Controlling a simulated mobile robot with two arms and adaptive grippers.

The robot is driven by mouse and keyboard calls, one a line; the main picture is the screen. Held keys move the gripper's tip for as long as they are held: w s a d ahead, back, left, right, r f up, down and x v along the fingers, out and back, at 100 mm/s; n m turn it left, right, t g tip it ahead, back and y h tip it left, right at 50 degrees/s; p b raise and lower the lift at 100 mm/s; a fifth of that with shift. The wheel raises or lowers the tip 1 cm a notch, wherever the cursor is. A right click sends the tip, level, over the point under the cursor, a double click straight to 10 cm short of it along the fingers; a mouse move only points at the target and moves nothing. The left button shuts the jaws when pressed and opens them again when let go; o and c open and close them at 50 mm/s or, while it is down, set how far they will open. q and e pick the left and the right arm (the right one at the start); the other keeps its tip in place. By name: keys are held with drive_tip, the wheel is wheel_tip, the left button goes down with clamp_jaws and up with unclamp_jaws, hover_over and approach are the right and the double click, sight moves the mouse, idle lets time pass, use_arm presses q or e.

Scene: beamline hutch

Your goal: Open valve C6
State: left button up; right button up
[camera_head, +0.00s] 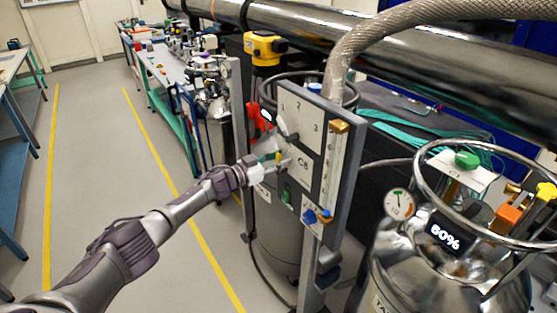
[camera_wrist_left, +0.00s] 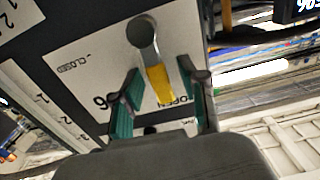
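Valve C6 is on a white plate marked C6 (camera_head: 303,162) on an upright grey panel. In the left wrist view its lever has a grey round hub and a yellow grip (camera_wrist_left: 159,86). The yellow end points down beside the word OPEN; CLOSED is printed further left. My left gripper (camera_head: 280,162) is at the plate. In the left wrist view its two green-padded fingers (camera_wrist_left: 158,70) are apart, one on each side of the yellow grip, with visible gaps. The lever is mostly hidden by my gripper in the head view. My right gripper is not in view.
A thick braided hose (camera_head: 350,60) rises behind the panel. Open floor (camera_head: 100,150) lies left.

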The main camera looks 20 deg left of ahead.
use_arm(q)
drive_tip(key=v, duration=1.2)
idle(0.3)
drive_tip(key=s+a+f+n+y+b, duration=0.1)
drive_tip(key=s+f+n+y, duration=0.15)
drive_tip(key=f, duration=0.65)
drive_tip(key=s+f+n+y+b, duration=0.1)
drive_tip(key=f+y, duration=0.2)
drive_tip(key=f, duration=0.7)
drive_tip(key=s+f+n+g+y, duration=0.1)
drive_tip(key=s+f+g+y, duration=0.1)
drive_tip(key=s+f, duration=0.7)
drive_tip(key=s+f+n+g+y, duration=0.15)
drive_tip(key=s+f, duration=0.35)
drive_tip(key=f, duration=0.8)
drive_tip(key=s+d+f+g+y+b, duration=0.1)
drive_tip(key=s+f+g, duration=0.2)
drive_tip(key=s+f, duration=0.55)
drive_tip(key=s+d+f+g+y+b, duration=0.15)
drive_tip(key=s+f, duration=0.35)
drive_tip(key=s, duration=0.7)
drive_tip(key=s+d+f+g, duration=0.2)
drive_tip(key=s+f, duration=0.1)
drive_tip(key=s, duration=0.7)
drive_tip(key=s+d+f+g, duration=0.3)
drive_tip(key=s, duration=0.8)
drive_tip(key=shift+d+m, duration=0.2)
drive_tip(key=shift+m, duration=0.1)
